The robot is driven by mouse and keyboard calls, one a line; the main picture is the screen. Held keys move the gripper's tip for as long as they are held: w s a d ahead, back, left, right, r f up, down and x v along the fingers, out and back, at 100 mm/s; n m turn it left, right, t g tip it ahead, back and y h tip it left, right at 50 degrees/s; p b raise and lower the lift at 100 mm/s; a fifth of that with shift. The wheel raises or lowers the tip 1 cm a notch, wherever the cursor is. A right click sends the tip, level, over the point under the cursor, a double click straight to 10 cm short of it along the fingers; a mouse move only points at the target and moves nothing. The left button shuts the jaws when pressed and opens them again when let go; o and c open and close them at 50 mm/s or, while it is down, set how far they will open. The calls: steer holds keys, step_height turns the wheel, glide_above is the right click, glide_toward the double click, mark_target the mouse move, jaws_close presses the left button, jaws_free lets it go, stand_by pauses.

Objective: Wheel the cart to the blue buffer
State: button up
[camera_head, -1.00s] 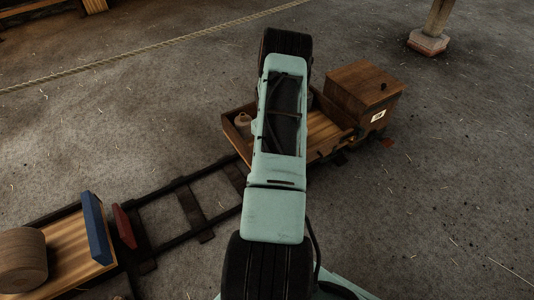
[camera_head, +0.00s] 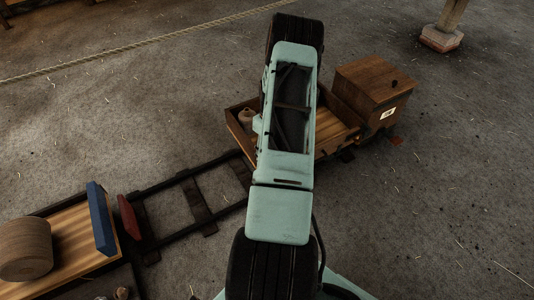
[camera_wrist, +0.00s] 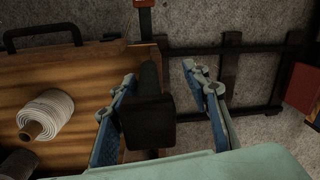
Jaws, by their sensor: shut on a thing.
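The wooden cart (camera_head: 330,133) stands on the dark rails, with a lidded box (camera_head: 372,88) at its right end. In the wrist view the cart's plank bed (camera_wrist: 75,80) fills the left. My gripper (camera_wrist: 163,92) has its two blue-padded fingers on either side of a dark upright piece (camera_wrist: 150,118) at the cart's edge and is shut on it. In the head view my arm hides the gripper and the cart's middle. The blue buffer (camera_head: 100,218) stands upright at the lower left, on the edge of a wooden platform. The cart is apart from it.
A red board (camera_head: 129,216) stands beside the blue buffer, on the cart's side. A wooden drum (camera_head: 24,249) sits on the platform. The rails (camera_head: 185,182) between are clear. A rope coil (camera_wrist: 45,113) lies in the cart. A post base (camera_head: 441,39) stands far right.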

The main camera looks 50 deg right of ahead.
steer(key=r, duration=0.2)
steer(key=r+p, duration=0.1)
steer(key=r, duration=0.2)
steer(key=shift+s+d+r+p, duration=0.15)
steer(key=shift+s+r+p, duration=0.15)
steer(key=shift+s+p, duration=0.1)
steer(key=shift+w+a+r+p, duration=0.15)
steer(key=shift+r+p, duration=0.5)
steer(key=shift+r, duration=0.3)
steer(key=shift+w+a+r+p, duration=0.15)
steer(key=shift+r+p, duration=0.45)
steer(key=shift+r, duration=0.3)
steer(key=shift+r+p, duration=1.85)
steer(key=shift+r, duration=1.2)
